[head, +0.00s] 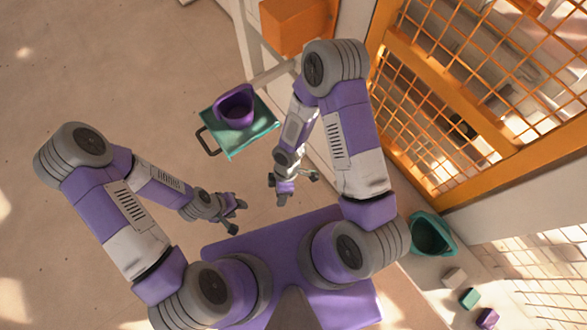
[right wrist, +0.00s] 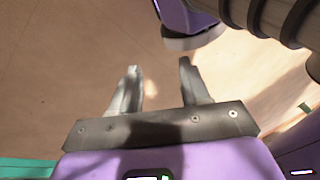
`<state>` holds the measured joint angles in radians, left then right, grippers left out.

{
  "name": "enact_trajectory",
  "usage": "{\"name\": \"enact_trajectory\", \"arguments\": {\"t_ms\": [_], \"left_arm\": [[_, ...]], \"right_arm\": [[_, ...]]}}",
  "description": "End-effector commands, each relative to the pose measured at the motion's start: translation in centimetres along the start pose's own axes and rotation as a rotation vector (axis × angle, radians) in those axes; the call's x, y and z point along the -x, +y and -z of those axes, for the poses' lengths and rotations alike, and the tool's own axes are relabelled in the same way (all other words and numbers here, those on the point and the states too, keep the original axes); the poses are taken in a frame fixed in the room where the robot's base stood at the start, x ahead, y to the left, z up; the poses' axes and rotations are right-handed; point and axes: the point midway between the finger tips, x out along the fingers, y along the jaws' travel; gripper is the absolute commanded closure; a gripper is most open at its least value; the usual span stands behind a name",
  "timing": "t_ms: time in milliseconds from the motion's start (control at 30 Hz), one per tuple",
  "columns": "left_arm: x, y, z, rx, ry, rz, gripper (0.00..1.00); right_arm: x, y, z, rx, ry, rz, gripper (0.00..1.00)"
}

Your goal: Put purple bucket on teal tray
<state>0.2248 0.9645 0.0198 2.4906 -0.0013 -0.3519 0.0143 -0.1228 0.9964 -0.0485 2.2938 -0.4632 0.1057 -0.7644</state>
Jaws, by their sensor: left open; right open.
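The purple bucket (head: 236,108) stands on the teal tray (head: 260,136), toward the tray's upper left part, with its open top facing up. The tray has a dark handle (head: 207,140) on its left side. My left gripper (head: 237,217) is open and empty, below the tray in the head view and apart from it. My right gripper (head: 286,198) is open, to the lower right of the tray and not touching the bucket. In the right wrist view its two fingers (right wrist: 157,85) are spread with only bare floor between them. A teal edge (right wrist: 28,170) shows at lower left there.
An orange box (head: 298,25) is at the top, beside a pale rail. An orange mesh fence (head: 450,90) runs along the right. A teal bucket (head: 432,234) and several small blocks (head: 469,298) lie at lower right. The floor at left is clear.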

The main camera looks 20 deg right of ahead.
Motion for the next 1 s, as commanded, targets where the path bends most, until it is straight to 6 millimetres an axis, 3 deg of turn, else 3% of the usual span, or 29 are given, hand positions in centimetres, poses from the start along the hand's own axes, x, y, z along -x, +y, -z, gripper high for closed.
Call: {"name": "enact_trajectory", "arguments": {"t_ms": [33,100,200,300,400,533,1000], "left_arm": [[0.0,0.0,0.0,0.000,0.000,0.000,0.57],[0.0,0.0,0.0,0.000,0.000,0.000,0.57],[0.0,0.0,0.0,0.000,0.000,0.000,0.57],[0.0,0.0,0.0,0.000,0.000,0.000,0.57],[0.0,0.0,0.0,0.000,0.000,0.000,0.57],[0.0,0.0,0.0,0.000,0.000,0.000,0.57],[0.0,0.0,0.0,0.000,0.000,0.000,0.57]], "right_arm": [[-0.1,-0.3,-0.4,-0.260,0.070,-0.003,0.54],[-0.1,-0.2,-0.9,-0.601,0.149,-0.012,0.54],[0.0,0.1,-2.0,-1.016,0.234,-0.022,0.54],[0.1,0.5,-3.2,-1.312,0.288,-0.033,0.54],[0.2,0.6,-4.0,-1.479,0.318,-0.042,0.54],[0.3,0.7,-4.3,-1.546,0.330,-0.046,0.54],[0.2,0.7,-4.3,-1.540,0.328,-0.046,0.54]]}}
